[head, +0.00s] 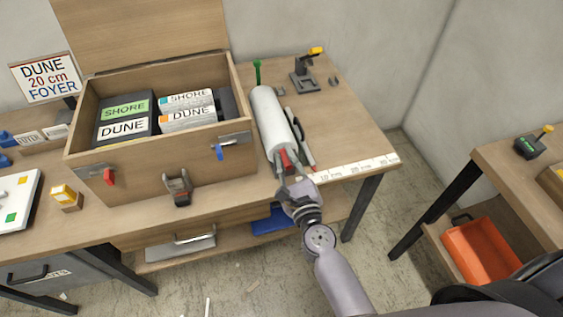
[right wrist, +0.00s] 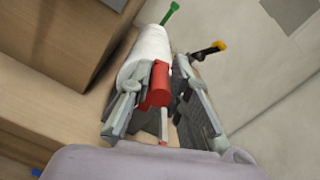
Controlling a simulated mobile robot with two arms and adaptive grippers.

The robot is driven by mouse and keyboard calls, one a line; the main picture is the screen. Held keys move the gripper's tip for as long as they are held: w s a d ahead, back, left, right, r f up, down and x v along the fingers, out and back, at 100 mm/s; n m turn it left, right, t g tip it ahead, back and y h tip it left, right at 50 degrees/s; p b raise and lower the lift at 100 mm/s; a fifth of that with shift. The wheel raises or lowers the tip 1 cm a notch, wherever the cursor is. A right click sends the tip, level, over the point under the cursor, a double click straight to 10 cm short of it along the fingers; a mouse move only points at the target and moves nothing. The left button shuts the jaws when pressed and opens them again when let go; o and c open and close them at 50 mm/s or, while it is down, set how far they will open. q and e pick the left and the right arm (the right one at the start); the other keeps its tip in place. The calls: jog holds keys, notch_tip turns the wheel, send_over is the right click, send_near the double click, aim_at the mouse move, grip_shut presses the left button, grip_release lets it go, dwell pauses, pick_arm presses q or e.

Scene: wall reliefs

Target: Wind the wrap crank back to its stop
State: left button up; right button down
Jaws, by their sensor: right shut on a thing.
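The wrap roll (head: 272,120) is a white cylinder lying on the table, with a green handle (head: 257,71) standing at its far end. The wrap crank (head: 285,160) shows red at the roll's near end. My right gripper (head: 287,178) is at the crank, by the table's front edge. In the right wrist view the red crank grip (right wrist: 157,85) sits between the two fingers (right wrist: 160,110), with the white roll (right wrist: 150,45) just behind. The right gripper is shut on the crank; the fingers partly hide it. My left gripper is not in view.
An open wooden crate (head: 160,155) holding labelled SHORE and DUNE boxes stands left of the roll. A dark stand with a yellow tip (head: 304,75) is at the back right. A ruler strip (head: 350,170) runs along the front edge. The table right of the roll is mostly clear.

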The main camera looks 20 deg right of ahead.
jog(key=shift+d+r+m, duration=0.1)
jog(key=shift+d+m, duration=0.5)
jog(key=shift+m, duration=0.4)
jog(key=c, duration=1.8)
grip_release()
jog(key=shift+d, duration=0.1)
jog(key=s, duration=1.2)
jog(key=shift+d, duration=0.15)
